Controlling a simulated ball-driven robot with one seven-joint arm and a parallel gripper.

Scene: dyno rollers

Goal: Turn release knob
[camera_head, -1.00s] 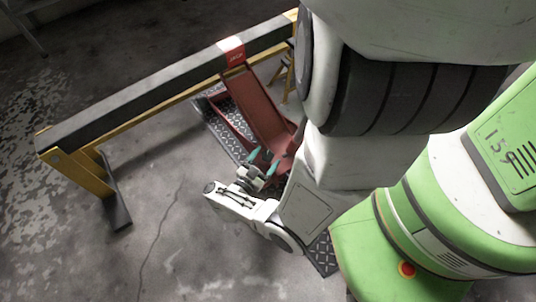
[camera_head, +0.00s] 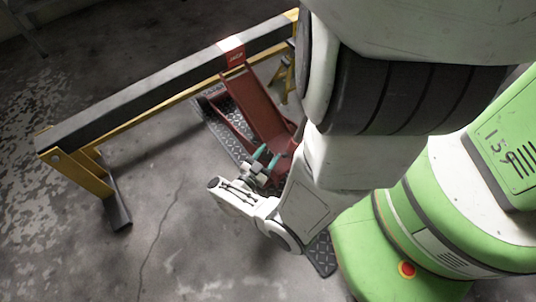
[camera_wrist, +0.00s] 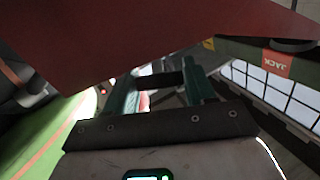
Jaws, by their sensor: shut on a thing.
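The red floor jack (camera_head: 263,108) lies on the diamond-plate floor strip, its long arm sloping up toward the beam. In the wrist view its red body (camera_wrist: 140,40) fills the top. My gripper (camera_head: 267,155), with green fingers, is low at the near end of the jack. In the wrist view my gripper (camera_wrist: 160,82) has its two green fingers apart with a dark piece, apparently the release knob (camera_wrist: 165,78), between them. The knob is small and dark, and its turn angle cannot be told. In the head view it is hidden by my gripper and wrist.
A dark beam (camera_head: 150,92) on yellow legs (camera_head: 84,176) spans behind the jack, with a red JACK label (camera_head: 232,50). A yellow stand (camera_head: 283,77) is beside the jack. Open concrete floor lies to the left and front.

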